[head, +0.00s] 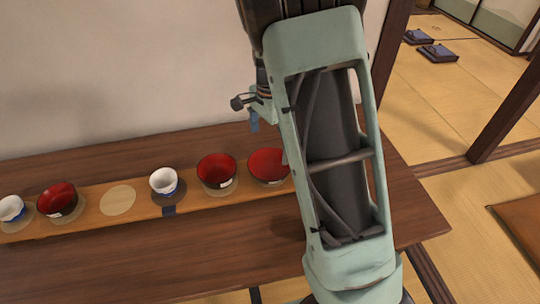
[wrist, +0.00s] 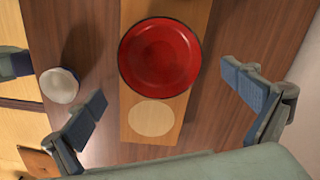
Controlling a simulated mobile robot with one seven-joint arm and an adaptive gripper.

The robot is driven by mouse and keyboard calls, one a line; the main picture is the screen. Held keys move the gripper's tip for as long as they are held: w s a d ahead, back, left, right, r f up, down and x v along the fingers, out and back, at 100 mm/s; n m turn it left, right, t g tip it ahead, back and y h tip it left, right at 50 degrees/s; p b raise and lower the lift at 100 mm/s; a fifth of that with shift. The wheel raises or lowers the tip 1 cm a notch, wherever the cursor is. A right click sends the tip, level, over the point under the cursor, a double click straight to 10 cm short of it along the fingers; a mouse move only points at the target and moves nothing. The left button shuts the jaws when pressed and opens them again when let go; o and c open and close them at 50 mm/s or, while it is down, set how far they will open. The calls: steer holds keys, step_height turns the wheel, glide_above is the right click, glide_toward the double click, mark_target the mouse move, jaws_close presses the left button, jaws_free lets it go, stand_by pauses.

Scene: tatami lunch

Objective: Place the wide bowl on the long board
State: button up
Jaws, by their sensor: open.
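A wide, shallow red bowl (wrist: 160,60) sits upright over the long board (wrist: 196,20) in the wrist view and looks to be resting on it. The same bowl seems to show in the head view (head: 265,166), partly hidden by my arm. Its rim spans nearly the whole board width. A pale empty circle (wrist: 152,118) lies on the board just beside it. My gripper (wrist: 168,104) is open, its blue-padded fingers wide apart on either side of the board, apart from the bowl.
On the board stand a deeper red bowl (head: 217,174), a white cup (head: 163,183), another red bowl (head: 57,200) and a white cup (head: 11,209). An empty circle (head: 117,200) lies between them. A small white cup (wrist: 60,86) stands off the board near my left finger.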

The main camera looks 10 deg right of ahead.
step_height(320, 180, up, 4)
steer(key=shift+r, duration=0.1)
stand_by(0.5)
